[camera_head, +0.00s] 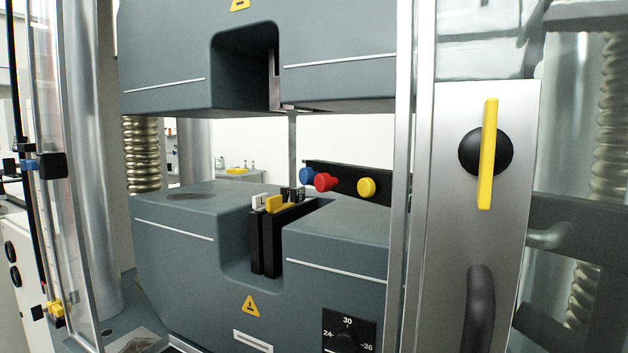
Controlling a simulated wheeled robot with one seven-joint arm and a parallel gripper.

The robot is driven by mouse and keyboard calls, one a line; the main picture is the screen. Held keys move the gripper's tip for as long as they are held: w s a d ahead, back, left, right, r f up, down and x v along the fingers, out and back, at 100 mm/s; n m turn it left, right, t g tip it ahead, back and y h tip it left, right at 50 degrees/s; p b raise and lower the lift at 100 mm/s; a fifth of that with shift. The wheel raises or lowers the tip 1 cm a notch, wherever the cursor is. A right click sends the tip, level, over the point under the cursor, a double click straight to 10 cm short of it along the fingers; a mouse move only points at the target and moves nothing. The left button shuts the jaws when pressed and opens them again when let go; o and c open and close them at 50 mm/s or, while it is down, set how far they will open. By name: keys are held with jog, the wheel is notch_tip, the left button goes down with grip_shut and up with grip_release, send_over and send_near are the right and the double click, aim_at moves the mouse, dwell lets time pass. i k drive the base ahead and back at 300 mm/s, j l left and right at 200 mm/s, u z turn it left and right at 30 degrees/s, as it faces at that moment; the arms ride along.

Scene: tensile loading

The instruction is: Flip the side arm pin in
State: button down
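I cannot tell for sure which part is the side arm pin. A dark side arm bar (345,181) sits behind the gap between the machine's upper and lower blocks. It carries a blue knob (306,176), a red knob (323,181) and a yellow knob (367,187). In front of it, a small yellow piece (277,204) and a white piece (258,201) sit on top of the black lower jaws (266,243). A thin grey strip (292,150) runs from the upper block down towards these parts. My gripper is not in view.
A metal door frame (408,180) stands right of the opening. Its panel (445,230) has an upright yellow handle (487,150) and a black grip (480,310). A clear guard (62,170) stands at left. A dial (348,335) is on the lower block (180,260).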

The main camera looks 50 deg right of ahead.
aim_at(323, 183)
jog(key=z, duration=1.65)
